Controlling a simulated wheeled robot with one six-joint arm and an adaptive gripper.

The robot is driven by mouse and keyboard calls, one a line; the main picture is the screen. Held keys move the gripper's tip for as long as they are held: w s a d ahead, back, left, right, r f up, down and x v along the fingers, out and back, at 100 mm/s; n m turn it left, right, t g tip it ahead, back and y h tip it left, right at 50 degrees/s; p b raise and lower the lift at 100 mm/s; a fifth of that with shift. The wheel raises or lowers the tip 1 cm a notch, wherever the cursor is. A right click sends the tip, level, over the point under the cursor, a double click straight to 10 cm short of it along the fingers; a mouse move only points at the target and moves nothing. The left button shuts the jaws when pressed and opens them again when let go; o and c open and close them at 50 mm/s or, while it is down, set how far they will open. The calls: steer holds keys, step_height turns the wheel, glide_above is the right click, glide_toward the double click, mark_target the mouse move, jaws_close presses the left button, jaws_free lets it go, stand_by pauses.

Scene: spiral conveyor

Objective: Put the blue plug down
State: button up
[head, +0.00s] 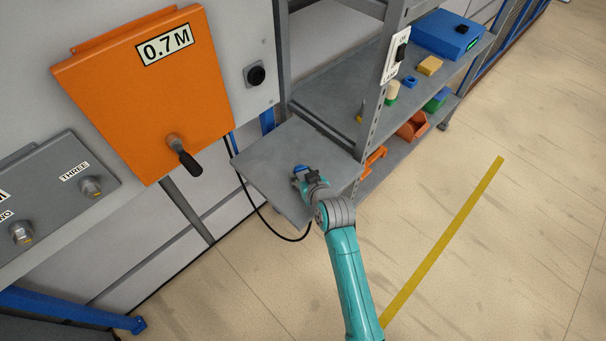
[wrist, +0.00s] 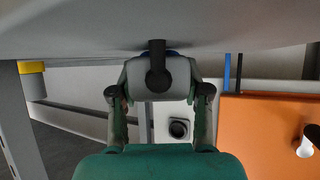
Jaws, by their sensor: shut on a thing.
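The blue plug (head: 300,168) is a small blue shape at the tip of my gripper (head: 304,175) in the head view, over the grey side shelf (head: 268,165). In the wrist view my gripper (wrist: 158,82) is shut, and only a thin blue edge of the plug (wrist: 174,53) shows beyond it, close to the grey surface at the top of the picture. Most of the plug is hidden by the gripper. I cannot tell whether the plug touches the shelf.
An orange box (head: 130,75) marked 0.7 M, with a black-handled lever, is at the left. A black round socket (head: 256,75) is on the wall panel. A black cable (head: 258,213) hangs by the shelf. A rack shelf (head: 340,95) holds several small coloured objects.

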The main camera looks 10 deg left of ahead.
steer(key=o, duration=1.3)
steer(key=v, duration=1.2)
steer(key=shift+s+d, duration=0.1)
steer(key=s+d+f+m+t+h, duration=0.1)
steer(key=s+d+f+m+h, duration=0.1)
steer(key=s+d+f, duration=0.5)
steer(key=s+d+r+m+t+h, duration=0.1)
steer(key=s+d+r, duration=0.1)
steer(key=s, duration=0.6)
steer(key=s+d+r+m+h, duration=0.1)
steer(key=s+d+r, duration=0.1)
steer(key=s+d, duration=0.3)
steer(key=s+d+r+m+t, duration=0.1)
steer(key=s+d, duration=0.3)
steer(key=s, duration=0.6)
steer(key=shift+s+d+r+t+h, duration=0.25)
steer(key=shift+s+r+t+h, duration=0.05)
steer(key=shift+s+r+h, duration=0.1)
steer(key=shift+o, duration=0.4)
steer(key=s+d+r+h, duration=0.1)
steer(key=s+r, duration=0.5)
steer(key=s, duration=0.2)
steer(key=shift+d+r+m+t, duration=0.3)
steer(key=shift+m+t, duration=0.1)
